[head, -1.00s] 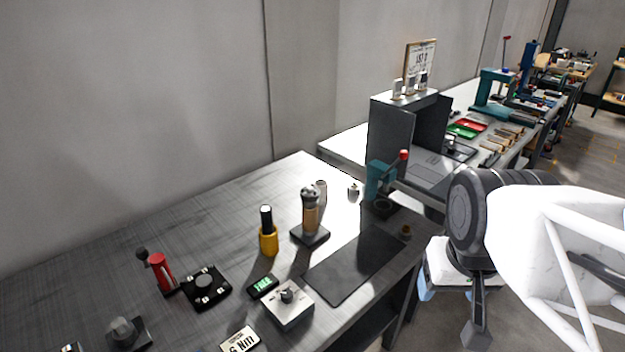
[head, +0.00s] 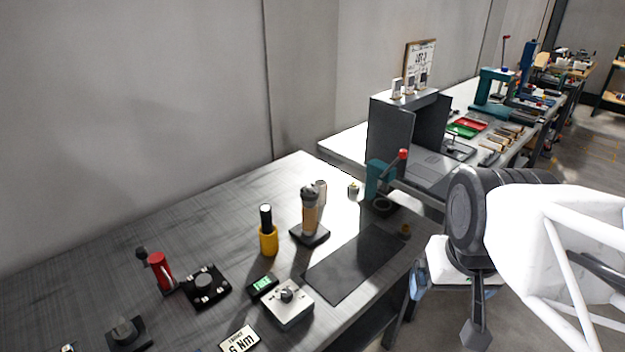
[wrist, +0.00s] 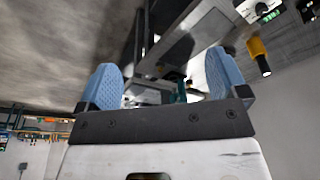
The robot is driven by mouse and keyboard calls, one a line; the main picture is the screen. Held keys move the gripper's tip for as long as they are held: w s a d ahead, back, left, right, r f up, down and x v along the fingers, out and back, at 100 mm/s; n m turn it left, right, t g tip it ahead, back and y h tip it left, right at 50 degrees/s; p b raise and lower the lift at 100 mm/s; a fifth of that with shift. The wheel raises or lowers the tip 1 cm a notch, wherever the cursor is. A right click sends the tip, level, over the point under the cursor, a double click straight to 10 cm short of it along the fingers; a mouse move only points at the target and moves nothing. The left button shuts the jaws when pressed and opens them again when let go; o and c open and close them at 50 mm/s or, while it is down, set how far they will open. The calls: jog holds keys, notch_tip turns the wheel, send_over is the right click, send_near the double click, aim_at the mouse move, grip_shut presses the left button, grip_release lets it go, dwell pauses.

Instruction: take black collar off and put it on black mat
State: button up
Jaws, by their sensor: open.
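A tan and grey roll (head: 309,212) stands upright on a dark square base on the grey bench. I cannot clearly make out a black collar on it; its upper part looks grey and dark. The black mat (head: 345,268) lies flat and bare on the bench, right of the roll's base, along the front edge. My gripper (head: 432,286) is off the bench's right edge, partly hidden by my arm, and away from the roll and mat. In the wrist view my gripper (wrist: 165,82) shows two blue fingers spread wide with nothing between them.
A yellow holder with a black cylinder (head: 268,238) stands left of the roll. A grey knob box (head: 288,303) and a green display (head: 263,285) sit at the front. A teal press (head: 378,182) with a red knob stands behind the mat. A red-handled tool (head: 160,271) is at left.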

jog(key=w+a+r+m+g, duration=0.1)
jog(key=w+a+m, duration=0.3)
jog(key=w, duration=0.8)
jog(key=w+a+r+m, duration=0.2)
jog(key=w+a+m, duration=0.2)
jog(key=w, duration=0.8)
jog(key=w+a+f+m, duration=0.3)
jog(key=w+a, duration=0.1)
jog(key=w, duration=0.3)
jog(key=w+a+f+m+g, duration=0.1)
jog(key=w+a+f, duration=0.3)
jog(key=w, duration=0.4)
jog(key=w+a+f+m, duration=0.4)
jog(key=w+a, duration=0.2)
jog(key=w, duration=0.1)
jog(key=shift+w+a+m+g, duration=0.15)
jog(key=shift+a+m+g, duration=0.05)
jog(key=shift+m+g, duration=0.1)
jog(key=shift+f, duration=1.25)
